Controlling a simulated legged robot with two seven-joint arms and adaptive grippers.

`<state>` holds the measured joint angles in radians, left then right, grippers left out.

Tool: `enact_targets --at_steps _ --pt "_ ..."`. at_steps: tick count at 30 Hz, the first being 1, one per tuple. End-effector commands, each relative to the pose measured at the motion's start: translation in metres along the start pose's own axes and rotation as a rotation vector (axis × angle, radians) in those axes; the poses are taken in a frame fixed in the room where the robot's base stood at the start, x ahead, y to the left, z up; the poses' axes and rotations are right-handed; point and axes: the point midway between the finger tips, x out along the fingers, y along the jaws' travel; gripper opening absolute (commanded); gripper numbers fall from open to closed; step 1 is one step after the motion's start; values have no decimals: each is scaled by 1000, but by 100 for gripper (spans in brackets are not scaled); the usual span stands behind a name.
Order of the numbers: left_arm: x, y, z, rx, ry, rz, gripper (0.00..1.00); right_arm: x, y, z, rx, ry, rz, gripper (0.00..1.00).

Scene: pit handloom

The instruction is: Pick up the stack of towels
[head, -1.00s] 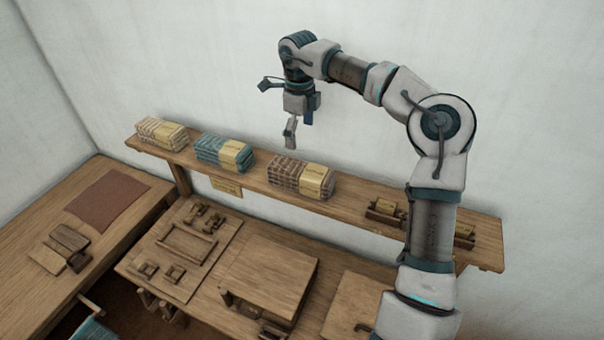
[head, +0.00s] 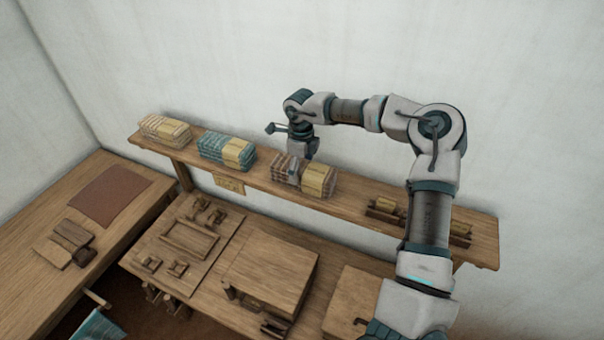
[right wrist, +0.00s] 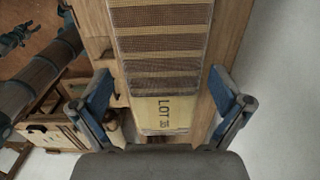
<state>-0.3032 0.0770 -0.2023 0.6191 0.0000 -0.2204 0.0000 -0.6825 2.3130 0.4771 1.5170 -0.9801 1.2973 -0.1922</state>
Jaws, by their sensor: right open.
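The brown striped towel stack (head: 287,167) lies on the wall shelf, with a yellow paper band (head: 318,181) around its right part. My right gripper (head: 293,170) is open just above this stack, pointing down. In the right wrist view, the stack (right wrist: 160,45) runs between my open fingers (right wrist: 160,88), one finger to each side. Its yellow band reads "LOT" there. Gaps show between the fingers and the stack's sides. A teal stack (head: 213,148) and a cream-brown stack (head: 163,129) sit farther left on the shelf. My left gripper is out of view.
The long wooden shelf (head: 350,200) runs along a white wall. Small wooden holders (head: 386,209) stand on its right part. Below is a workbench (head: 215,258) with a raised wooden block (head: 270,270) and tools. A left table (head: 40,240) holds a brown cloth (head: 110,192).

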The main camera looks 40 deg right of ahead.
Motion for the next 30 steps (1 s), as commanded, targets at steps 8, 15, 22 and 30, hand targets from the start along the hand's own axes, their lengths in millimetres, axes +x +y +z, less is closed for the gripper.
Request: enact_targets --at_steps 8,15,22,30 --pt "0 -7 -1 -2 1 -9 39 2 -4 -2 1 -1 3 55" --pt "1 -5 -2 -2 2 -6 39 2 -4 -2 1 1 3 33" --pt "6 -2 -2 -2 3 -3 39 -10 -5 -1 2 0 1 33" --pt "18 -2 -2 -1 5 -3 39 -68 -4 -1 1 -3 -1 33"
